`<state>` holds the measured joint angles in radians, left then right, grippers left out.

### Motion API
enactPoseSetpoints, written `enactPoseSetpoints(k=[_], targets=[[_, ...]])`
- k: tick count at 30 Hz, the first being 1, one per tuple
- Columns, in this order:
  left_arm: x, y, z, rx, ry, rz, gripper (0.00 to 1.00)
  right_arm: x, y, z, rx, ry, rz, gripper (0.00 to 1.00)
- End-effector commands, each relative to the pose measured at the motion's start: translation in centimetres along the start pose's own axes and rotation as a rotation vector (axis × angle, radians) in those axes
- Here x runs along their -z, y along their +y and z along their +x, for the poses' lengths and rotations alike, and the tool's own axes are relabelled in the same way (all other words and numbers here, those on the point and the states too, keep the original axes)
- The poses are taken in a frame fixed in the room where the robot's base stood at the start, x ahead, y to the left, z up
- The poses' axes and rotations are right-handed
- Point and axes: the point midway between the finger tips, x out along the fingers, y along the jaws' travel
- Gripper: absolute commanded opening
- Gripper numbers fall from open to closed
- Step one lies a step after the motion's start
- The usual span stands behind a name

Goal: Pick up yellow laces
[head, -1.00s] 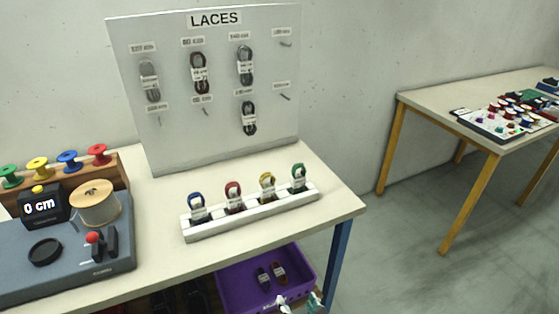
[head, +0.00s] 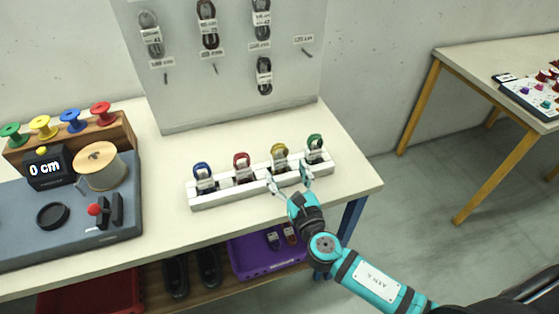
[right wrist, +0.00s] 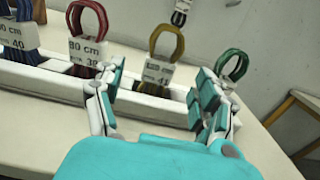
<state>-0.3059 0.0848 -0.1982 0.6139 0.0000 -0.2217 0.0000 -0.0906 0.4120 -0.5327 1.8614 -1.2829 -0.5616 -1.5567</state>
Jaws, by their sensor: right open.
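The yellow laces (head: 279,153) stand upright in a slot of the white rack (head: 230,193), between the red laces (head: 242,163) and the green laces (head: 315,146). In the right wrist view the yellow laces (right wrist: 164,48) form a loop with a white paper label around it. My right gripper (head: 289,182) is open and empty in front of the rack, with its fingers pointing toward the yellow laces. In the right wrist view the yellow laces show between the two open fingers (right wrist: 160,100), apart from both. My left gripper is not in view.
Blue laces (head: 203,174) stand at the rack's left end. A grey device with a spool (head: 100,165) stands at the left of the table. Behind is the lace board (head: 215,100). A purple crate (head: 258,251) sits on the shelf below.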

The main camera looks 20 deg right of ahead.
Motion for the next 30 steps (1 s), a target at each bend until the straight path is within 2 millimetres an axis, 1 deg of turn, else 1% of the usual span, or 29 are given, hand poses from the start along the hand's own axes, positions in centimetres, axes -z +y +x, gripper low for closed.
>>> enactPoseSetpoints(k=[1, 6, 8, 12, 16, 19, 25, 26, 30], targets=[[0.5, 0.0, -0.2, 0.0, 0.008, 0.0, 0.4, -0.1, 0.0, 0.6, -0.001, 0.0, 0.0, 0.72], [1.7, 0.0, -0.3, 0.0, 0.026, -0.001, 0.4, 0.0, 0.0, 1.6, -0.001, 0.001, 0.002, 0.72], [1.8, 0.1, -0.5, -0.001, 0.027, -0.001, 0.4, 0.0, 0.0, 2.2, 0.0, 0.001, 0.002, 0.72], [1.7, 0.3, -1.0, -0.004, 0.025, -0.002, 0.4, -0.1, -0.2, 4.4, 0.0, 0.0, 0.0, 0.72], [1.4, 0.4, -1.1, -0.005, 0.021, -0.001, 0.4, 0.0, -0.2, 6.0, 0.0, 0.001, 0.002, 0.72], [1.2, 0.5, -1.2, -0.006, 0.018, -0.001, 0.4, 0.1, -0.1, 6.5, -0.002, 0.002, 0.002, 0.72], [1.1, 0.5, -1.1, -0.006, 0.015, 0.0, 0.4, 0.2, -0.1, 6.5, -0.002, 0.002, 0.002, 0.72], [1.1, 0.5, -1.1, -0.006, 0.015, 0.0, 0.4, 0.2, -0.1, 6.5, -0.002, 0.002, 0.002, 0.69], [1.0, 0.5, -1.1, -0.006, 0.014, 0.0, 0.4, 0.2, -0.1, 6.5, -0.001, 0.002, 0.002, 0.51]])
